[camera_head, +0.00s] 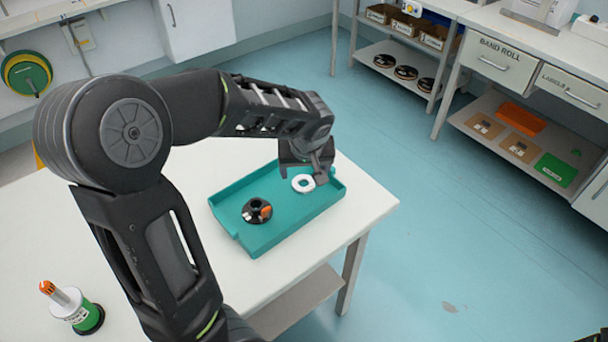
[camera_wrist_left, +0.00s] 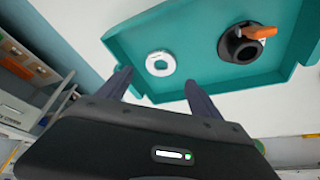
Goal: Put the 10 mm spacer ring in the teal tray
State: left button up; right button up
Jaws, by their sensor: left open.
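The teal tray (camera_head: 290,233) sits on the white table. A white ring (camera_head: 303,183), which looks like the spacer ring, lies flat inside the tray toward its far right end; any size marking is too small to read. It also shows in the left wrist view (camera_wrist_left: 160,64). My left gripper (camera_head: 318,170) is over that end of the tray, right beside the ring. In the left wrist view its two fingers (camera_wrist_left: 160,88) are spread apart with nothing between them, and the ring lies beyond the tips.
A black hub with an orange part (camera_head: 257,211) stands in the tray left of the ring. A green and white spool with an orange-topped post (camera_head: 78,308) stands on the table (camera_head: 376,208) at the lower left. Shelves and drawers (camera_head: 503,62) line the back right.

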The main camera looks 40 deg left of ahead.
pick_arm(q)
jog(key=v, duration=0.6)
jog(key=shift+r, duration=0.3)
jog(key=shift+d, duration=0.1)
dwell(0.3)
